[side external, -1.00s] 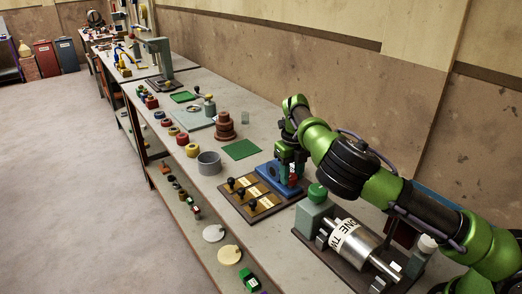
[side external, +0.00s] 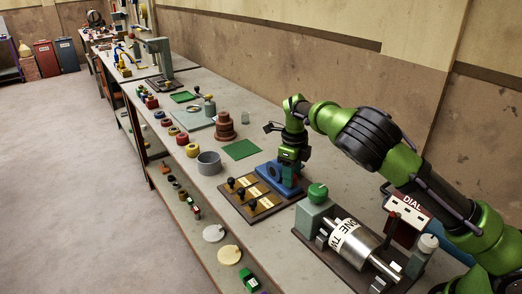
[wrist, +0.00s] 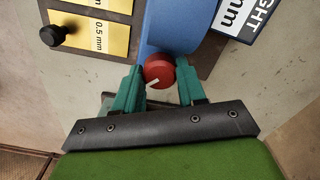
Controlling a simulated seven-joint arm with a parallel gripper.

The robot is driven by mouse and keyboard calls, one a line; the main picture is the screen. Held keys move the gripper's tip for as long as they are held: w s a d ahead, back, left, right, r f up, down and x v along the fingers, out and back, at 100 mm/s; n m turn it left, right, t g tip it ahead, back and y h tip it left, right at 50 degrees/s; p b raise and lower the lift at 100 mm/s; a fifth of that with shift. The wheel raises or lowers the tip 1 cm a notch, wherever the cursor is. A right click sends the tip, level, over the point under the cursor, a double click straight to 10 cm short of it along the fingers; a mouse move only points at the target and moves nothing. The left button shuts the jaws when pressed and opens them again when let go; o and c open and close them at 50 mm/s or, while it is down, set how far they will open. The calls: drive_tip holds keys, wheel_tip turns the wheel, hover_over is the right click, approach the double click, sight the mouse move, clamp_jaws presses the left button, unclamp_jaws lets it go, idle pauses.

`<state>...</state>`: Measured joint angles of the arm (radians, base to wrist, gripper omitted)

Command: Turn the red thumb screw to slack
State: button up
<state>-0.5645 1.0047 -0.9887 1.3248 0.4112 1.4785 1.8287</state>
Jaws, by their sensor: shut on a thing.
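The red thumb screw (wrist: 158,73) is a round red knob with a white pointer line, and it shows in the wrist view at the end of a blue fixture (wrist: 178,28). My gripper (wrist: 160,82) has its two teal fingers on either side of the knob, shut on it. The pointer line slants toward the lower left in the wrist view. In the side external view my gripper (side external: 290,160) points down at the blue fixture (side external: 283,180), and the knob is hidden there.
A board with black knobs and yellow labels (side external: 256,199) lies beside the blue fixture. A steel roller in a stand (side external: 352,240) and a green knob (side external: 317,192) are nearer the camera. A green mat (side external: 240,149) lies beyond.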

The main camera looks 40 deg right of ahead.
idle(0.3)
drive_tip(key=o, duration=1.1)
drive_tip(key=shift+c, duration=0.2)
wheel_tip(320, 180, up, 17)
drive_tip(key=shift+a+f, duration=0.1)
